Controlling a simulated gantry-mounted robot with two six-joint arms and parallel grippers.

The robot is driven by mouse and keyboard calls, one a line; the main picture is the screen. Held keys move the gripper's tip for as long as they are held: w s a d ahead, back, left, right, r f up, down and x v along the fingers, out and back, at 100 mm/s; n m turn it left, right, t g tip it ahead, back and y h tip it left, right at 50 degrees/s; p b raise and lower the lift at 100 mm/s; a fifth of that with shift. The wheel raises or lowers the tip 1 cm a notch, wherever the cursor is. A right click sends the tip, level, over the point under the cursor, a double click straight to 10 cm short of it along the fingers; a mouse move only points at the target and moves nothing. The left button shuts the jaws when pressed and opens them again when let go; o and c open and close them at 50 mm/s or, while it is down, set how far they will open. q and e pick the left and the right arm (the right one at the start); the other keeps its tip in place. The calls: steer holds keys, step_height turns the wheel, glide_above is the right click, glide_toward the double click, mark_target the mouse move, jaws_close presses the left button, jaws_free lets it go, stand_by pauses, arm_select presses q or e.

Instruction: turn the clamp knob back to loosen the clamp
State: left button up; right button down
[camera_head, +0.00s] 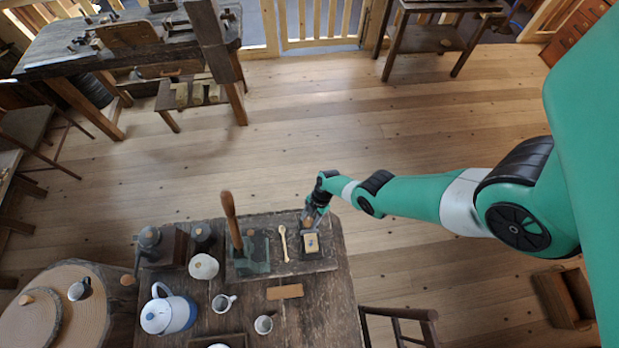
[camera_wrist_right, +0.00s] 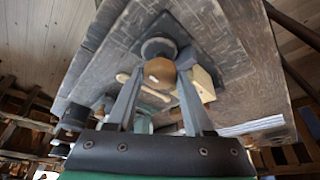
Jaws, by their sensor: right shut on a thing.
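The clamp knob (camera_wrist_right: 160,73) is a round brown wooden ball in the right wrist view, in front of a dark round metal part (camera_wrist_right: 157,47). My right gripper (camera_wrist_right: 160,78) has one finger on each side of the knob and is shut on it. In the head view my right gripper (camera_head: 311,222) reaches down at the back right of the table, and it hides the knob there. A pale wooden block (camera_head: 311,242) sits on a dark plate beside it; the block also shows right of the knob in the wrist view (camera_wrist_right: 204,84). My left gripper is not in view.
A teapot (camera_head: 168,314), cups and a grinder (camera_head: 149,238) are farther left. The floor behind the table is clear.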

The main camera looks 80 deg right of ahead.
steer(key=shift+c, duration=1.5)
jaws_free()
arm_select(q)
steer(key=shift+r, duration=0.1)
arm_select(e)
steer(key=shift+r, duration=0.15)
